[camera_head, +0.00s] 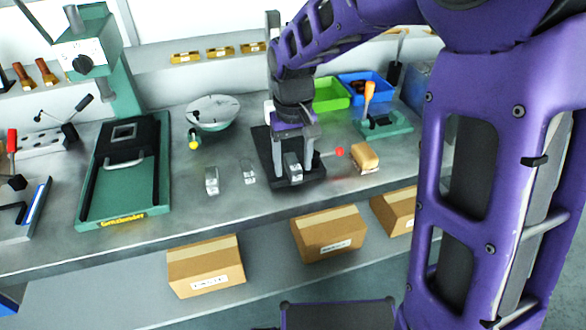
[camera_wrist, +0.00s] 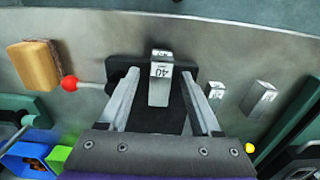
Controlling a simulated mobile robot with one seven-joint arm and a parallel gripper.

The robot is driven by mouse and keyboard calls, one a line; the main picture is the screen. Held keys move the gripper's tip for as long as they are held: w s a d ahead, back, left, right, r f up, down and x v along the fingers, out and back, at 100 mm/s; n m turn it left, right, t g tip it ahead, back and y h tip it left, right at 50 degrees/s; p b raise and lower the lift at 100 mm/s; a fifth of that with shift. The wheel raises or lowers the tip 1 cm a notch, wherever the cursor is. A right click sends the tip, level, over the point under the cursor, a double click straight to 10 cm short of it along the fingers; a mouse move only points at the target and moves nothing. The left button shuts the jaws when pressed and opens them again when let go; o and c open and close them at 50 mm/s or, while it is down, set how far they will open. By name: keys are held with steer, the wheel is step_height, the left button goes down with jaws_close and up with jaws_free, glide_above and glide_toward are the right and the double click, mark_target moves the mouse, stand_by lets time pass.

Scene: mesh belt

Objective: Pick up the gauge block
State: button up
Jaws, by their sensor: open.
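A steel gauge block (camera_wrist: 159,88) marked "40" stands on a black base plate (camera_wrist: 178,122) in the wrist view. It also shows in the head view (camera_head: 292,168), near the front of the plate. My gripper (camera_wrist: 161,78) is open, with one finger on each side of the block. A gap shows between the block and each finger in the wrist view. In the head view my gripper (camera_head: 296,158) points down over the plate. Two other steel blocks, a larger one (camera_head: 211,180) and a smaller one (camera_head: 248,172), stand on the bench to the left.
A red ball knob (camera_head: 340,152) on a thin rod sticks out right of the plate. A wood-backed brush (camera_head: 364,157) lies beyond it. A green press (camera_head: 124,165) stands left, and a round dish (camera_head: 212,112) behind. Green (camera_head: 330,94) and blue (camera_head: 366,87) bins sit at the back.

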steer(key=shift+c, duration=0.2)
jaws_close()
steer(key=shift+r, duration=0.1)
stand_by(1.1)
